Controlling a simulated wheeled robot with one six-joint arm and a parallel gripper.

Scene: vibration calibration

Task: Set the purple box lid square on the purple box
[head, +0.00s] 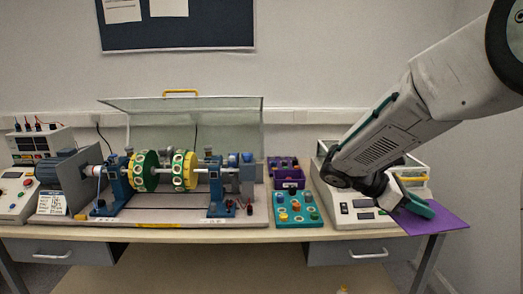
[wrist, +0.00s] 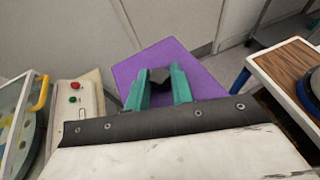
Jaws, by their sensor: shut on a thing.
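The purple box lid (head: 445,220) is a flat purple square at the right end of the bench in the head view. In the wrist view the lid (wrist: 197,62) lies beyond my fingers, with a dark knob (wrist: 160,75) between them. My gripper (head: 418,207), with teal fingers (wrist: 161,88), is shut on that knob. The purple box (head: 290,183) stands left of my gripper, behind a teal tray, and appears open on top. The lid is well to the right of the box.
A white instrument (head: 355,212) with a glazed cover lies between box and lid. The teal tray (head: 312,222) holds several coloured pieces. A rotor rig (head: 165,205) with a raised clear cover (head: 235,115) fills the left. In the wrist view, another wood-topped table (wrist: 285,65) stands right.

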